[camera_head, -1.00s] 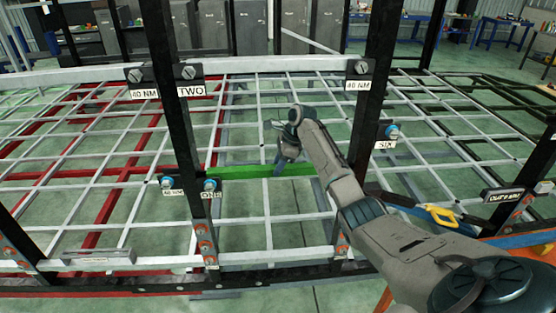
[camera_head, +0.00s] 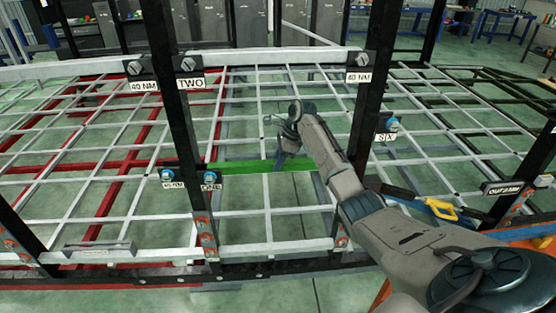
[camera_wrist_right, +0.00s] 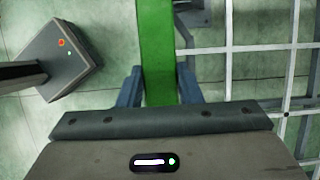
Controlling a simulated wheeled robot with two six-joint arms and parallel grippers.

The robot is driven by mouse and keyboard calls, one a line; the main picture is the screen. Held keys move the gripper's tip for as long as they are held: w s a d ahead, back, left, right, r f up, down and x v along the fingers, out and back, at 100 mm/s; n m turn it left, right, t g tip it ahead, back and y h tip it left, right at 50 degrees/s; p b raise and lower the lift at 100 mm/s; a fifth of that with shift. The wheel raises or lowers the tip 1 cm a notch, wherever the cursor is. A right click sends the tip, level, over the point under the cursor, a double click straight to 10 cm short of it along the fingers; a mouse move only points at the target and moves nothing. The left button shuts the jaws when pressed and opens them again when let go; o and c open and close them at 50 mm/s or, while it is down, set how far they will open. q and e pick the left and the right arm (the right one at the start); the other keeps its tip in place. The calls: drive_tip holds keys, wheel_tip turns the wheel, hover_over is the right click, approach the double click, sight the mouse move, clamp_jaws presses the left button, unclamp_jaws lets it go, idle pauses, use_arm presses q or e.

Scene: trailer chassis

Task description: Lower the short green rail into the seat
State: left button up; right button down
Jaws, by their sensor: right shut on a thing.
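The short green rail (camera_head: 250,167) lies roughly level across the white-barred opening between two black posts in the head view. My left gripper is out of view.
Black posts (camera_head: 373,90) stand either side of the rail, and my right arm passes the right one. A white crossbar (camera_head: 270,57) runs behind. A yellow-handled tool (camera_head: 441,209) lies at the right. A grey box (camera_wrist_right: 61,60) shows in the right wrist view.

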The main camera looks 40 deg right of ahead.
drive_tip(key=c, duration=0.9)
unclamp_jaws()
drive_tip(key=shift+s, duration=0.1)
drive_tip(key=shift+c, duration=0.2)
drive_tip(key=shift+f, duration=0.1)
drive_tip(key=shift+d+r, duration=0.15)
drive_tip(key=shift+r, duration=0.15)
drive_tip(key=b+v, duration=0.4)
drive_tip(key=v, duration=0.5)
drive_tip(key=shift+s+r, duration=0.1)
drive_tip(key=shift+r, duration=0.55)
